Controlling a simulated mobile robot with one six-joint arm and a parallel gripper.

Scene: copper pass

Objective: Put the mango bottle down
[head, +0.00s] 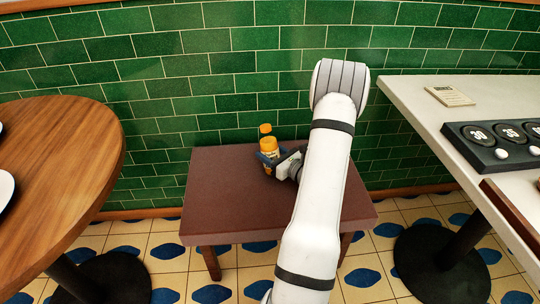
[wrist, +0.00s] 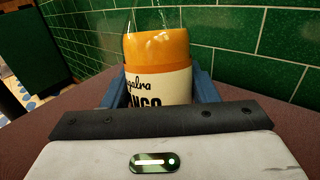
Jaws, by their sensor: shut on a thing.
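The mango bottle (head: 269,146) has an orange cap, orange contents and a pale label. It is over the back middle of the brown bench (head: 225,205), near the green wall. My gripper (head: 268,159) is shut on it, with the arm reaching in from the right. In the wrist view the mango bottle (wrist: 158,50) looks upright between the blue fingers of my gripper (wrist: 158,88), its label facing the camera. Its base is hidden, so I cannot tell whether it touches the bench top.
The green tiled wall (head: 220,60) runs close behind the bench. A round wooden table (head: 70,150) stands at left. At right, a pale table (head: 430,110) holds a card (head: 449,96) and a dark tray (head: 480,150). The bench's front left is clear.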

